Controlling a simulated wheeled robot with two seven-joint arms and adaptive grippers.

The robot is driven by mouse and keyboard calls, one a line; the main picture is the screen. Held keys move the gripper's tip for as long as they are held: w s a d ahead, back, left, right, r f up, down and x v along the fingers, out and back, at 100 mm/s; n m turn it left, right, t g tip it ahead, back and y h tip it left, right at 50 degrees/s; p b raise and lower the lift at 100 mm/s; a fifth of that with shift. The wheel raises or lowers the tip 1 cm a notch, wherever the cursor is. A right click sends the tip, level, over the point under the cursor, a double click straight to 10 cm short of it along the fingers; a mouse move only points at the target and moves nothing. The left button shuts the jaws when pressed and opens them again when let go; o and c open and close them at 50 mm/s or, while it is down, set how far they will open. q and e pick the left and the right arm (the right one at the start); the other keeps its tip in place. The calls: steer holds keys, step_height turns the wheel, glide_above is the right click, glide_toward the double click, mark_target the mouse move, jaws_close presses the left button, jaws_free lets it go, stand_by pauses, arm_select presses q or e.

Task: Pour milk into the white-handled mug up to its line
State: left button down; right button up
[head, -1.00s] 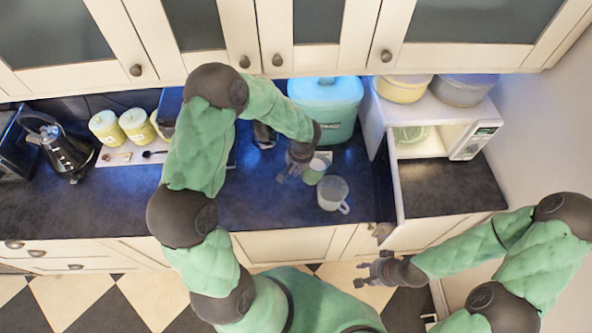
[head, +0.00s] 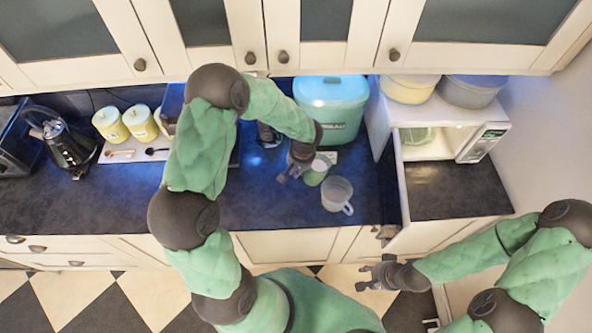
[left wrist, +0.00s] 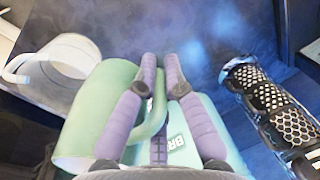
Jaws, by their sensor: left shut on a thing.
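The mug with the white handle (head: 337,191) stands on the dark counter, its handle toward the front right. It also shows at the upper left of the left wrist view (left wrist: 62,68). My left gripper (head: 297,169) is shut on the handle of a green cup (left wrist: 97,105), just left of and behind the white-handled mug. The green cup also shows in the head view (head: 315,175), with something pale at its top; whether that is milk I cannot tell. It looks close to upright. My right gripper (head: 371,275) is empty and looks open, low in front of the counter.
A blue bin (head: 332,105) stands behind the cups. To the right is a white microwave (head: 463,133) with its door (head: 402,185) swung open. A kettle (head: 68,150) and yellow canisters (head: 111,124) stand left.

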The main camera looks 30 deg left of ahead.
arm_select(q)
steer(key=shift+d+f+b, duration=0.1)
steer(key=shift+d+b, duration=0.05)
steer(key=shift+b, duration=0.4)
stand_by(2.4)
steer(key=shift+a+r+y, duration=0.25)
steer(key=shift+r+y, duration=0.85)
steer(key=shift+f+b, duration=1.85)
steer(key=shift+b, duration=0.45)
steer(key=shift+r, duration=0.2)
steer(key=shift+a+r+y, duration=0.15)
steer(key=shift+r+y, duration=0.85)
steer(key=shift+y, duration=0.2)
steer(key=shift+f, duration=0.1)
